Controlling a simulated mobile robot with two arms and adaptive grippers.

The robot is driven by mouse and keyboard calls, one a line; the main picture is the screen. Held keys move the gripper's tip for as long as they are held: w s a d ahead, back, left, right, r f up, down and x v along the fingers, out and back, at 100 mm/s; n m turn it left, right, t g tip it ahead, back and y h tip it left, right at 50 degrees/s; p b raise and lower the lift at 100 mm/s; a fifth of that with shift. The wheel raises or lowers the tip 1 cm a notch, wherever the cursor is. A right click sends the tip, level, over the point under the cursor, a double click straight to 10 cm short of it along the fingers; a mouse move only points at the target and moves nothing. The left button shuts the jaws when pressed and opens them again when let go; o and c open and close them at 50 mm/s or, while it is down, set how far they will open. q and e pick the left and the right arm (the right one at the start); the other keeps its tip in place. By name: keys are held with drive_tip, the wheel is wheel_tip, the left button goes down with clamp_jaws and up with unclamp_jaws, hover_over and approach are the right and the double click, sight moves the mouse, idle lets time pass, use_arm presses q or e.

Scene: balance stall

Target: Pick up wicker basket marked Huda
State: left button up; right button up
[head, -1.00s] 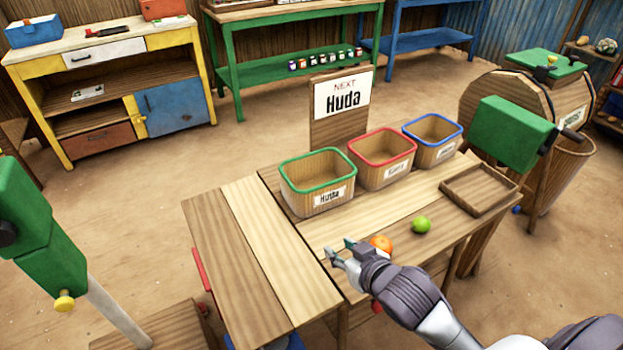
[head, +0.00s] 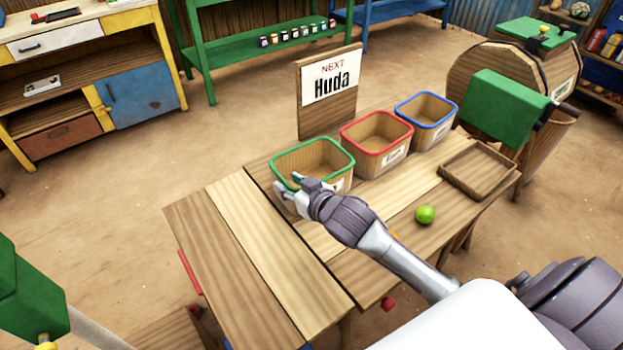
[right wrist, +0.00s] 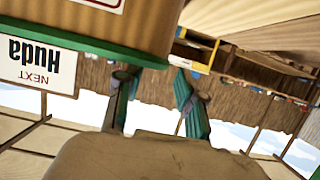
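The wicker basket with the green rim (head: 338,151) stands at the left of the row on the wooden table. Its front label is hidden behind my right gripper now; in the earlier head view it reads Huda. My right gripper (head: 287,186) is at the basket's front left rim, fingers apart and empty. The right wrist view is upside down; it shows the basket's green rim (right wrist: 62,45) close to the two spread fingers (right wrist: 155,100). I cannot tell whether the fingers straddle the rim. My left gripper is not in view.
Beside it stand a red-rimmed basket (head: 362,157) and a blue-rimmed basket (head: 432,133). A sign (head: 328,88) reading NEXT Huda is behind. A wooden tray (head: 450,177) and a green fruit (head: 425,214) are at right. An orange fruit is mostly hidden by my arm. The table's left is clear.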

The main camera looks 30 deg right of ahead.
sight(283, 180)
drive_tip(key=shift+w+f, duration=0.3)
drive_tip(key=shift+w, duration=0.35)
drive_tip(key=x, duration=0.3)
drive_tip(key=shift+w+f, duration=0.35)
drive_tip(key=shift+w, duration=0.05)
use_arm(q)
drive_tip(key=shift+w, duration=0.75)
use_arm(e)
clamp_jaws()
